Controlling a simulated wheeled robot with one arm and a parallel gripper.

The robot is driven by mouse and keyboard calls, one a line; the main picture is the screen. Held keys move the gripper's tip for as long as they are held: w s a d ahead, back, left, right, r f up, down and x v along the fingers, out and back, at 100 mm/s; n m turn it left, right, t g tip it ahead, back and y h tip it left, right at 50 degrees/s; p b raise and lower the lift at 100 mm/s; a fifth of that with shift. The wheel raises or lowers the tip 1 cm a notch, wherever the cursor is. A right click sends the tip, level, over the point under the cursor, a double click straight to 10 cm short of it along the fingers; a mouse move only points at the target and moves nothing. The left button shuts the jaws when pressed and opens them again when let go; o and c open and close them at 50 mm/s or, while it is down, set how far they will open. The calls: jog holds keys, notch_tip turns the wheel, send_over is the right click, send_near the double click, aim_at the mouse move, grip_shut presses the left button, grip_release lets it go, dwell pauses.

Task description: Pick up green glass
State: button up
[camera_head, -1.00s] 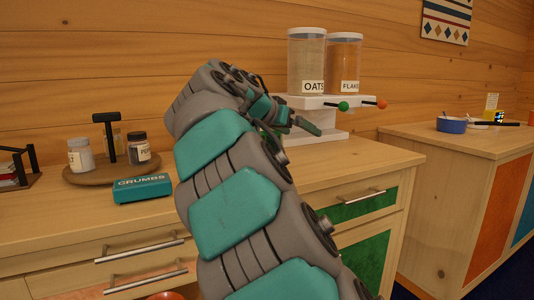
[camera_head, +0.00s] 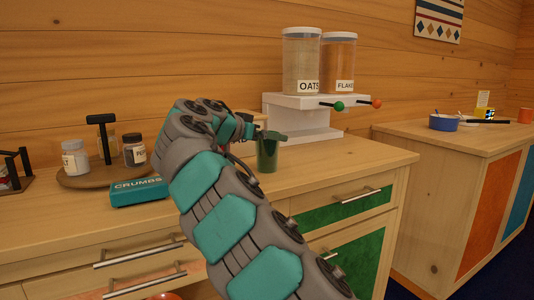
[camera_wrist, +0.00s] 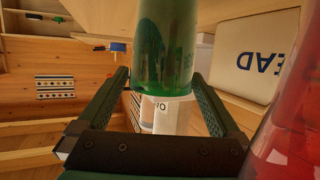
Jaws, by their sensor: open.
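The green glass (camera_head: 267,158) stands upright on the wooden counter in front of the dispenser stand, in the head view. My gripper (camera_head: 268,134) is at the height of its rim, with the jaws partly hidden by my arm. In the wrist view, the green glass (camera_wrist: 165,45) shows between the two fingers of my open gripper (camera_wrist: 160,76). A gap shows on both sides of the glass. I cannot tell how deep it sits between the fingers.
A red translucent object (camera_wrist: 293,115) is close on the right in the wrist view, near a white box (camera_wrist: 250,62) with lettering. The OATS and FLAKES dispenser (camera_head: 300,110) stands behind the glass. A CRUMBS box (camera_head: 140,191) and jars (camera_head: 134,150) are left.

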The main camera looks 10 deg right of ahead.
jog(key=x, duration=0.3)
jog(key=shift+w+d+f, duration=0.1)
jog(key=shift+w+d, duration=0.05)
jog(key=shift+w, duration=0.15)
jog(key=shift+c, duration=0.2)
jog(key=c, duration=1.2)
